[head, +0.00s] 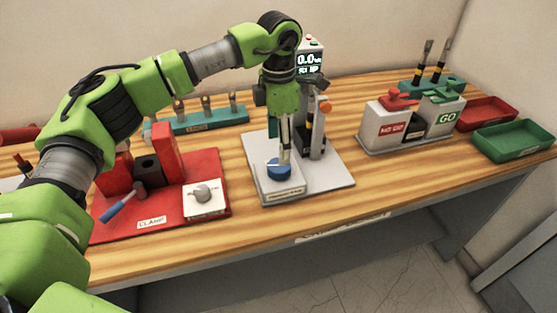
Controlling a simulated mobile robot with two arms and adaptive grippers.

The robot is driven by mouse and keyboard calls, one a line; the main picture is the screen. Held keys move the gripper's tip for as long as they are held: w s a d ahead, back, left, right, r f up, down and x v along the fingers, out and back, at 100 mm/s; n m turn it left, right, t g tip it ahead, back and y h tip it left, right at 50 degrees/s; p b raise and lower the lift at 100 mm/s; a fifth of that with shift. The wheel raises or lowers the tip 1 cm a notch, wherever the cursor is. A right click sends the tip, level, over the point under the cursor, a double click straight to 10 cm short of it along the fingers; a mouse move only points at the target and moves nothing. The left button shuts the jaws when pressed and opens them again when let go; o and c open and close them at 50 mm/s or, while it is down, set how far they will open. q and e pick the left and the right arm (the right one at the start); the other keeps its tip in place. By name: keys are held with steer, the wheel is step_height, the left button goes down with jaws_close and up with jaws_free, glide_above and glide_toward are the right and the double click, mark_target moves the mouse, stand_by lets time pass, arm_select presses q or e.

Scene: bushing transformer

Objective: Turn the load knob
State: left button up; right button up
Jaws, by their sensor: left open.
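The blue load knob (277,172) sits on a pale block at the front of the grey base plate of the tester. My left gripper (286,158) points straight down from above, with its fingertips right at the knob. Its jaws are open. The fingers cover part of the knob's back right side, and I cannot tell whether they touch it. The tester's display (310,63) reads 0.0 and stands behind my left wrist, partly hidden. My right gripper is not in view.
An orange-tipped lever (325,106) stands close to the right of my gripper. NO GO and GO boxes (392,127) and red and green trays (513,140) are at the right. The front table strip is clear.

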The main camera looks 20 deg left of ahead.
mark_target(279, 169)
arm_select(q)
step_height(279, 169, down, 7)
steer(key=shift+f+p, duration=0.2)
steer(key=shift+p, duration=0.55)
steer(key=c, duration=1.1)
